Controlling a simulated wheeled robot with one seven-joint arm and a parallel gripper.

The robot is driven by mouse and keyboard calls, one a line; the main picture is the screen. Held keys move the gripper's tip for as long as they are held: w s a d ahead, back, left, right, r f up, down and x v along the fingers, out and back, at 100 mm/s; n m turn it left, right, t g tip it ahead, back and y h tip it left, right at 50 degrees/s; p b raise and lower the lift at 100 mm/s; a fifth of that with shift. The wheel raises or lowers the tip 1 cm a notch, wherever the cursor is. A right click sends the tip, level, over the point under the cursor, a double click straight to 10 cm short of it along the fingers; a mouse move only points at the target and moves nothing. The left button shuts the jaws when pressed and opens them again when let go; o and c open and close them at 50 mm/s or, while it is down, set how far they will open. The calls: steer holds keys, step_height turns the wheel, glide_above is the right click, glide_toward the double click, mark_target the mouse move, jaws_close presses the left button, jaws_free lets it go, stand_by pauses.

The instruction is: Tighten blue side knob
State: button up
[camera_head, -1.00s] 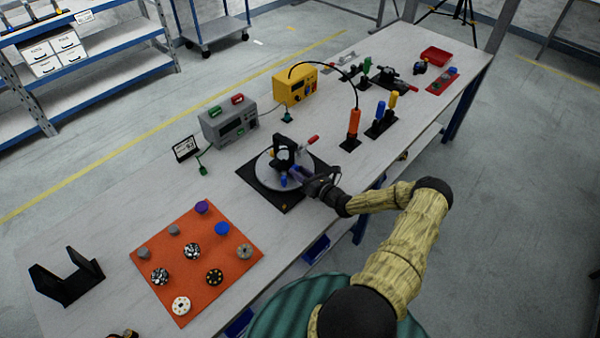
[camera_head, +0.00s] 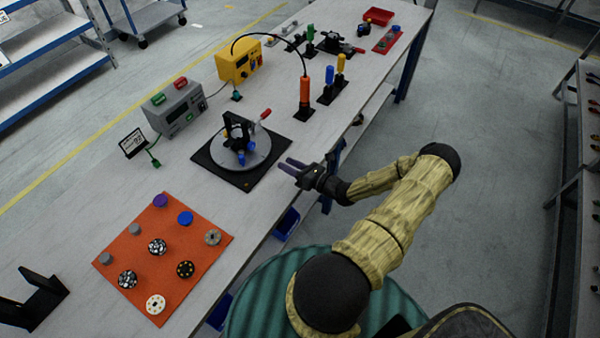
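A black bracket-like fixture (camera_head: 232,127) stands on a round grey plate (camera_head: 258,157) over a black square mat (camera_head: 211,158). A red-tipped handle (camera_head: 265,114) sticks out at its upper right. A small blue knob (camera_head: 242,158) sits low on the fixture's near side; another blue part (camera_head: 251,146) shows just to its right. How far the knob is screwed in is too small to tell. My gripper (camera_head: 290,165) is at the mat's right, near the table's front edge, apart from the knob. Its two dark purple fingers point left toward the fixture, with a gap and nothing between them.
An orange mat (camera_head: 125,247) with several round knobs lies at the front left. A grey power box (camera_head: 173,108), a yellow box (camera_head: 239,63) and an orange-handled tool (camera_head: 304,92) stand behind. A small sign (camera_head: 133,143) stands left. The table strip beside the black mat is clear.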

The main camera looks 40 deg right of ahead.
steer(key=shift+b+v, duration=0.3)
steer(key=shift+v, duration=1.65)
